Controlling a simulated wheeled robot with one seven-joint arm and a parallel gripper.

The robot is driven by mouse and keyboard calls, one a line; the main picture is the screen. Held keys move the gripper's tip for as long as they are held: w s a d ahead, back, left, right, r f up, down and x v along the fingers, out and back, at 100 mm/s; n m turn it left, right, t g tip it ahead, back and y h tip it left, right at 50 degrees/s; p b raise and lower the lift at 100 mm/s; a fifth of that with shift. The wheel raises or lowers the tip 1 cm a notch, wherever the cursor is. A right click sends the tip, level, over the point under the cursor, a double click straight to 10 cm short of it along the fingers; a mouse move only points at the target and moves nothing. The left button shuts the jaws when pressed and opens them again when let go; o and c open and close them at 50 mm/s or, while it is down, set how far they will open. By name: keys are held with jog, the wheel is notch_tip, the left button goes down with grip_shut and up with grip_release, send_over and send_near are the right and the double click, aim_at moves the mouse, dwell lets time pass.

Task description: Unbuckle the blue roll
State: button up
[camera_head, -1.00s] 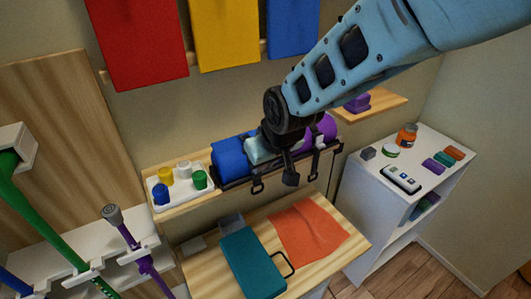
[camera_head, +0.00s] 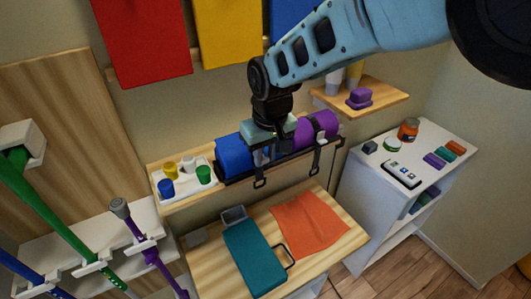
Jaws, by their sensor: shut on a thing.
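The blue roll (camera_head: 232,156) lies on a narrow wooden wall shelf, in a dark rack. A purple roll (camera_head: 317,125) lies to its right with a dark strap around it. My gripper (camera_head: 264,154) points down at the right part of the blue roll, where a dark strap (camera_head: 260,178) hangs over the shelf front. It is shut at the top of this strap. The fingertips are small, and the buckle itself is hidden behind them. A second strap (camera_head: 317,160) hangs below the purple roll.
A white tray (camera_head: 178,198) with several coloured cups stands at the shelf's left end. Below are a teal case (camera_head: 252,258) and an orange cloth (camera_head: 309,224) on a wooden top. A white cabinet (camera_head: 377,195) stands right. Coloured sheets hang above.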

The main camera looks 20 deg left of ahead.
jog(key=o, duration=1)
jog(key=shift+f, duration=0.15)
jog(key=r+b, duration=0.2)
jog(key=r, duration=0.3)
jog(key=s+d+r+b, duration=0.1)
jog(key=r+b, duration=0.1)
jog(key=r, duration=0.4)
jog(key=d+r+b, duration=0.1)
jog(key=r+b, duration=0.2)
jog(key=r, duration=0.3)
jog(key=shift+s+r, duration=0.15)
jog(key=shift+s, duration=0.25)
jog(key=s+d+f+b, duration=0.4)
jog(key=s+d+f, duration=0.3)
jog(key=d+f, duration=0.2)
jog(key=s+d+f+m+b, duration=0.1)
jog(key=s+d+f+b, duration=0.4)
jog(key=d+f, duration=0.5)
jog(key=s+d+f+m+g+b, duration=0.1)
jog(key=s+d+f+b, duration=0.3)
jog(key=s+d+f, duration=0.4)
jog(key=shift+s+d+f+h+b, duration=0.2)
jog(key=shift+d+f, duration=0.35)
jog(key=shift+f, duration=0.05)
jog(key=shift+s+d+f+h+b, duration=0.2)
jog(key=shift+d+f, duration=0.3)
jog(key=shift+f, duration=0.1)
